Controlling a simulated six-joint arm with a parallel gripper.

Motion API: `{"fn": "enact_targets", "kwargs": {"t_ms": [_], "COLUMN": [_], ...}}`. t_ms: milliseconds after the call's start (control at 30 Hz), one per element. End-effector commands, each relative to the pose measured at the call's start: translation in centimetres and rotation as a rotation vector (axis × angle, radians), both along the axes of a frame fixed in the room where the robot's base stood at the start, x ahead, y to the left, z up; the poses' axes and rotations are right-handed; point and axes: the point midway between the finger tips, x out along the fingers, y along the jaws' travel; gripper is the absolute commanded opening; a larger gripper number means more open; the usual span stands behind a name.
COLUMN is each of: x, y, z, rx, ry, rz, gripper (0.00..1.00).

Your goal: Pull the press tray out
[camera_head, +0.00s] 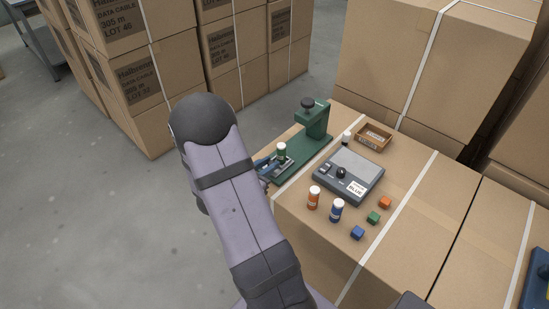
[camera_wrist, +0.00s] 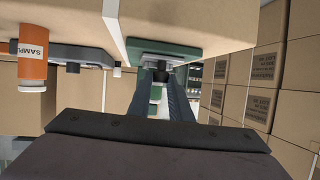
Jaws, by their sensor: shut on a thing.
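The green press (camera_head: 312,122) with a black knob on top stands at the left edge of the cardboard box top. Its grey press tray (camera_head: 279,163) lies on the green base, away from the column, with a green and white spool (camera_head: 282,152) upright on it. My gripper (camera_head: 266,166) reaches in from the left and is shut on the near end of the tray; my arm partly hides the grip. In the wrist view, which appears upside down, my dark fingers (camera_wrist: 162,96) close in below the green press base (camera_wrist: 150,47).
A grey device (camera_head: 349,168) with a label reading BLUE sits right of the press. An orange spool (camera_head: 313,198), a blue spool (camera_head: 337,210), a white spool (camera_head: 347,137), small coloured cubes (camera_head: 373,217) and a shallow brown box (camera_head: 375,135) surround it. Open floor lies left.

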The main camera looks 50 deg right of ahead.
Motion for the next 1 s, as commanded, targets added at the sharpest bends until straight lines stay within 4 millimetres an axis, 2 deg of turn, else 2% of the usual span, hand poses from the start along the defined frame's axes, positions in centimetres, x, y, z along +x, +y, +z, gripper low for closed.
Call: {"fn": "enact_targets", "kwargs": {"t_ms": [200, 233, 300, 667, 833, 1000], "x": [0.1, 0.1, 0.1, 0.1, -0.1, -0.5], "y": [0.3, 0.3, 0.3, 0.4, 1.7, 3.9], "z": [-0.3, -0.3, -0.3, -0.1, 0.5, 1.4], "rx": [0.008, 0.009, 0.009, 0.005, 0.004, 0.005], "ry": [0.003, 0.003, 0.004, 0.003, 0.001, 0.002], "rz": [0.007, 0.007, 0.008, 0.006, 0.009, 0.010], "gripper": [0.00, 0.23, 0.37, 0.37, 0.37, 0.37]}}
